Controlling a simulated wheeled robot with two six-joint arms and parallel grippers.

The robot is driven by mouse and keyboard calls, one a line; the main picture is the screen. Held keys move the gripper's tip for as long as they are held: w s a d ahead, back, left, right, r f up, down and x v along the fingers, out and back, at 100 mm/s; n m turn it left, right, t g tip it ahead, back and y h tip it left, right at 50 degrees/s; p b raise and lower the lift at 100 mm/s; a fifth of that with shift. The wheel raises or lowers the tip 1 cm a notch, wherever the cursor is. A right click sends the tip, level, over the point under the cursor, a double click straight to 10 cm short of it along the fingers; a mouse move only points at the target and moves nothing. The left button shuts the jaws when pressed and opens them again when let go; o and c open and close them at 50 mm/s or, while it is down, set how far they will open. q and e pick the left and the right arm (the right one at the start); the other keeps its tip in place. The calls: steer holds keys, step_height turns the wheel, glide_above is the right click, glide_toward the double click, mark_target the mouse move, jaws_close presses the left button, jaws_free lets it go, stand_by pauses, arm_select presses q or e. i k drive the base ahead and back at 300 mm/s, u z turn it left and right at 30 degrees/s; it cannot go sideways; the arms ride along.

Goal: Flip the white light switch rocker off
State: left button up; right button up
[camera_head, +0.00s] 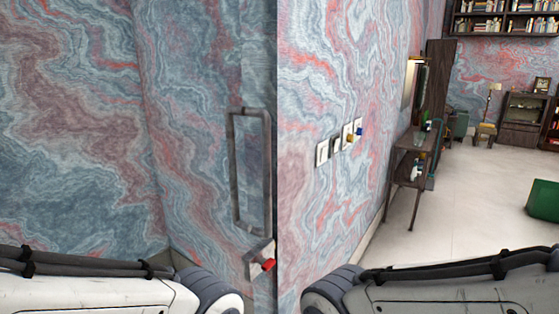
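A row of wall plates runs along the marbled wall right of the corner edge. The nearest is a white switch plate (322,152) with a pale rocker; whether the rocker is on or off is too small to tell. Beyond it are a darker small plate (336,145), another white plate (347,136) and one with a blue knob (359,131). I cannot tell for sure which one is the white light switch. Only my arm links show along the bottom edge, apart from the plates. Neither gripper is in view.
A grey frame-like handle (235,170) and a white box with a red knob (261,260) are on the left wall. A wooden console table (410,150) stands against the right wall past the plates. Pale floor (450,215) is open at right, with a green object (543,199).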

mark_target(324, 149)
steer(key=u, duration=0.05)
steer(key=k, duration=0.6)
steer(key=z, duration=0.85)
steer(key=i, duration=1.75)
steer(key=u, duration=0.8)
